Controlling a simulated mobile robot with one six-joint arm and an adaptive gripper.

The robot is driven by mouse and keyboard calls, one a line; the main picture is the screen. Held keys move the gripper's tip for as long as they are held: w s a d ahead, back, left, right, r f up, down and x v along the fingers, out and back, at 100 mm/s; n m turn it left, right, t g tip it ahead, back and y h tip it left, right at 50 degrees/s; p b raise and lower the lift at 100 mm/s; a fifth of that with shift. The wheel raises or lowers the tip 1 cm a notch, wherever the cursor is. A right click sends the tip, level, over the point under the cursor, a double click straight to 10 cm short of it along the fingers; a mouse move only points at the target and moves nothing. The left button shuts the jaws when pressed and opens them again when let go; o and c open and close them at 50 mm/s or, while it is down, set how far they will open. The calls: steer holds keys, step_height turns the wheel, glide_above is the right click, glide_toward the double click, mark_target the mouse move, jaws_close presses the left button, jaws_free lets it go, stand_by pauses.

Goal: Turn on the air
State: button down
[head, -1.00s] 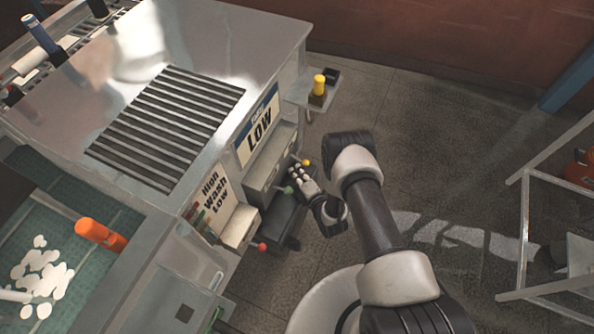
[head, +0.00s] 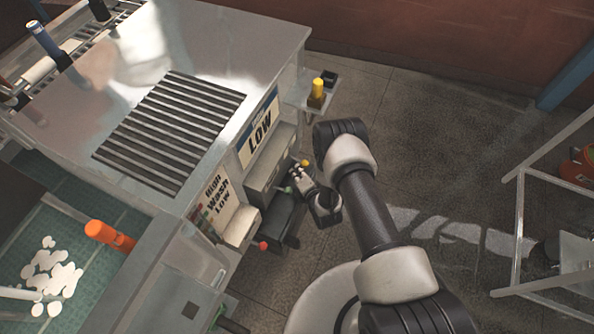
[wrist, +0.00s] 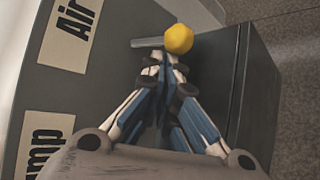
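The yellow ball knob (wrist: 178,38) of a lever sits just past my fingertips in the wrist view, with a short grey shaft at its left. The "Air" label (wrist: 70,32) is on the panel to the left. The same yellow knob (head: 305,162) shows in the head view on the machine's side. My gripper (wrist: 166,66) has its fingers drawn together, tips at or just short of the knob. No lever is seen between them, and contact is unclear. In the head view my gripper (head: 301,175) is beside the machine's side boxes.
A second label ending in "mp" (wrist: 48,140) is lower on the panel. A green knob (head: 289,190) and a red knob (head: 264,245) are nearby. A yellow-topped item (head: 317,88) stands on a side shelf. A white frame (head: 520,230) stands right; floor between is open.

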steer(key=shift+r+p, duration=0.4)
steer(key=shift+r+n+g+h+p, duration=0.55)
steer(key=shift+g+h+p, duration=0.2)
steer(key=shift+h, duration=0.25)
stand_by(0.9)
steer(key=shift+r, duration=0.3)
stand_by(3.6)
steer(key=shift+w+r+p, duration=0.1)
steer(key=shift+r+p, duration=0.65)
steer(key=shift+w+r, duration=0.1)
steer(key=shift+r, duration=0.05)
